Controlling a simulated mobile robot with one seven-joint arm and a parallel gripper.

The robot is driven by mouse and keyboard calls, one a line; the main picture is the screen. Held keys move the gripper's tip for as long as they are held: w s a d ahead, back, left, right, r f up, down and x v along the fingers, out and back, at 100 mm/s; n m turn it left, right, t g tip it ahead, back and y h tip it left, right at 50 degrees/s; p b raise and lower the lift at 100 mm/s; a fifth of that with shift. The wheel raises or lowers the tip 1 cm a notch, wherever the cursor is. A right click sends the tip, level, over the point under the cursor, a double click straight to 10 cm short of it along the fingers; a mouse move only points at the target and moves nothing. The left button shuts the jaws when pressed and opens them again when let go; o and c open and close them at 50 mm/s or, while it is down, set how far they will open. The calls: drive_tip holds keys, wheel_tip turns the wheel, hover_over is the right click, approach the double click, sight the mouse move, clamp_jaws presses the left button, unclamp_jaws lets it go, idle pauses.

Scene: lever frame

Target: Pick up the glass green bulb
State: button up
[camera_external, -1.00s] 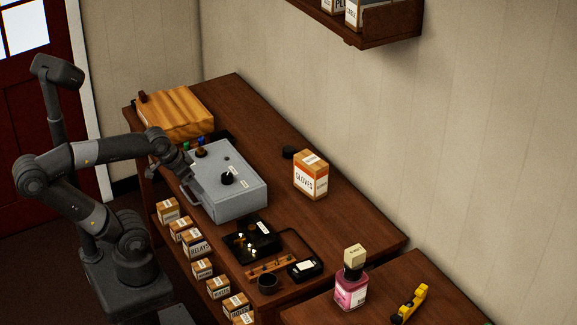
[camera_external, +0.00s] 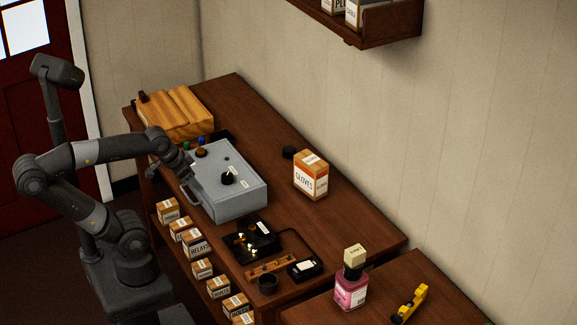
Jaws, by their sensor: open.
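A wooden box (camera_external: 178,112) stands behind the bulbs. A black knob (camera_external: 228,178) rises from the grey box. A gloves carton (camera_external: 311,176) stands to the right.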

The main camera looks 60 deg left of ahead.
drive_tip(key=w+a+r+g+y, duration=0.1)
drive_tip(key=w+a+r+g, duration=0.1)
drive_tip(key=w+a, duration=0.8)
drive_tip(key=m+g+h, duration=0.1)
drive_tip(key=m+g, duration=0.2)
drive_tip(key=g, duration=0.1)
approach(186, 142)
drive_tip(key=s, duration=0.1)
drive_tip(key=shift+s+d+f, duration=0.1)
drive_tip(key=shift+s+f, duration=0.05)
drive_tip(key=shift+f, duration=0.05)
wheel_tip(186, 142, down, 5)
drive_tip(key=shift+r, duration=0.2)
drive_tip(key=f, duration=0.2)
drive_tip(key=w+f, duration=0.1)
drive_tip(key=f, duration=0.2)
drive_tip(key=shift+f, duration=0.3)
drive_tip(key=c, duration=1.1)
